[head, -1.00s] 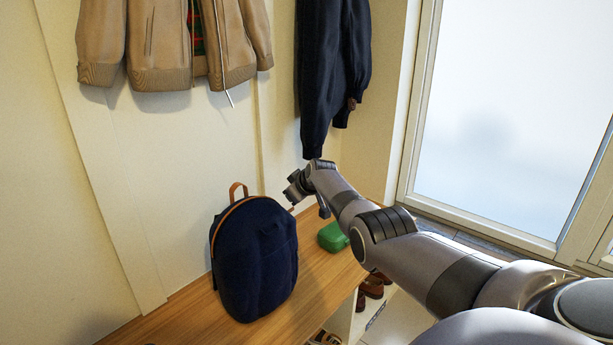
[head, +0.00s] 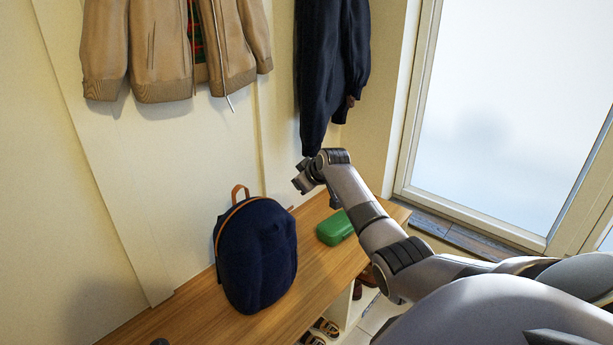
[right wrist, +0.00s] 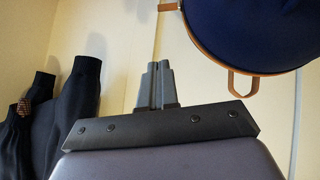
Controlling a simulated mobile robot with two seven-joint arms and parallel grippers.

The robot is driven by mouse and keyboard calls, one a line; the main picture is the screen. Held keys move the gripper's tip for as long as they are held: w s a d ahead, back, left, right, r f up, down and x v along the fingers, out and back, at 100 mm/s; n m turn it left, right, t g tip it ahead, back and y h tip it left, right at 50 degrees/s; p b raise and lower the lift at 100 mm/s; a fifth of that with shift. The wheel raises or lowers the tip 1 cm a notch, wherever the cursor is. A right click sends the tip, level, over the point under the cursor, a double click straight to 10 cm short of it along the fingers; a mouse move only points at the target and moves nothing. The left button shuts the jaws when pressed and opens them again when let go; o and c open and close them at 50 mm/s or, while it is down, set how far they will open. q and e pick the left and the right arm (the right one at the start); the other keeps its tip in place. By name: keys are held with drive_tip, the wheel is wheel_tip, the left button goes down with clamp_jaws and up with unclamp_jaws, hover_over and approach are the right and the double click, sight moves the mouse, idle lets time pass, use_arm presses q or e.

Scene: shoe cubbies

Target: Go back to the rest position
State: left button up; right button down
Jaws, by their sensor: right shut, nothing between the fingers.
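My right arm comes in from the lower right in the head view. Its gripper (head: 304,179) is in the air above the bench, right of the backpack's handle and in front of the dark hanging garment. In the right wrist view the two fingers (right wrist: 156,88) are together with nothing between them. My left gripper is in neither view.
A navy backpack (head: 257,258) stands on the wooden bench (head: 205,318) against the wall. Shoes (head: 325,328) sit in the cubbies below. A tan jacket (head: 165,50) and dark garment (head: 325,75) hang above.

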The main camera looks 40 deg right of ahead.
drive_tip(key=shift+v, duration=1.55)
drive_tip(key=shift+d, duration=0.1)
drive_tip(key=s+a+f+n+p, duration=0.2)
drive_tip(key=s+a+f+p, duration=0.1)
drive_tip(key=s+a+f, duration=1)
drive_tip(key=s+a+f+t+y+p, duration=0.1)
drive_tip(key=s+a+y, duration=0.3)
drive_tip(key=s+a, duration=1.4)
drive_tip(key=a+p, duration=0.1)
drive_tip(key=a, duration=0.1)
drive_tip(key=shift+a+f+m, duration=0.3)
drive_tip(key=shift+m, duration=0.1)
drive_tip(key=shift+d, duration=0.15)
